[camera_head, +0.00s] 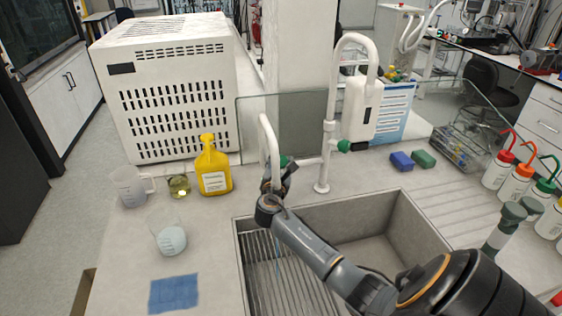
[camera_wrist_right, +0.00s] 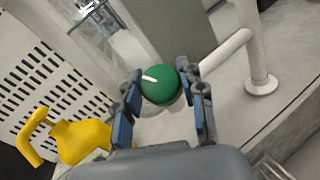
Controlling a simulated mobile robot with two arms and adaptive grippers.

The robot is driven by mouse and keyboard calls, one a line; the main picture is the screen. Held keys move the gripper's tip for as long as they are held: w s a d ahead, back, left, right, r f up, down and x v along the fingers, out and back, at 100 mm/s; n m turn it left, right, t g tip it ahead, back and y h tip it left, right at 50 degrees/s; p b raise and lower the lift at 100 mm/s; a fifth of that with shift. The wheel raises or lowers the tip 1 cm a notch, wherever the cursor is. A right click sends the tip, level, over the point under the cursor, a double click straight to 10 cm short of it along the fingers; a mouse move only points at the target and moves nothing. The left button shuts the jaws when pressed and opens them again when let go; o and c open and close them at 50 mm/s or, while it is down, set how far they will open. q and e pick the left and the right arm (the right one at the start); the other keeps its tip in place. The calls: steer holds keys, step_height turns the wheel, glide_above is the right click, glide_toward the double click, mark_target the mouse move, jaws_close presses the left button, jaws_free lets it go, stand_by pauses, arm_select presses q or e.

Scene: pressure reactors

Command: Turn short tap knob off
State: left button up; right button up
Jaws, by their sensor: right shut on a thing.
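The short white tap (camera_head: 268,142) stands behind the sink's left part. Its green knob (camera_head: 283,160) shows just above my right gripper (camera_head: 279,178), which partly hides it and the tap's base. In the right wrist view, the round green knob (camera_wrist_right: 160,85) with a white mark sits between the two blue-padded fingers of my right gripper (camera_wrist_right: 160,98). The fingers are shut on the knob from both sides. My right arm reaches across the sink from the lower right. My left gripper is not in view.
The tall tap (camera_head: 330,130) with its own green knob (camera_head: 344,146) stands close to the right. A yellow bottle (camera_head: 213,168), a beaker (camera_head: 170,238) and a jug (camera_head: 128,187) stand left of the sink (camera_head: 415,215). A glass panel rises behind.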

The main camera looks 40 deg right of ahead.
steer(key=m+g+h, duration=0.1)
steer(key=m+g, duration=0.4)
steer(key=m, duration=0.1)
steer(key=shift+m+g, duration=0.6)
steer(key=o, duration=1.2)
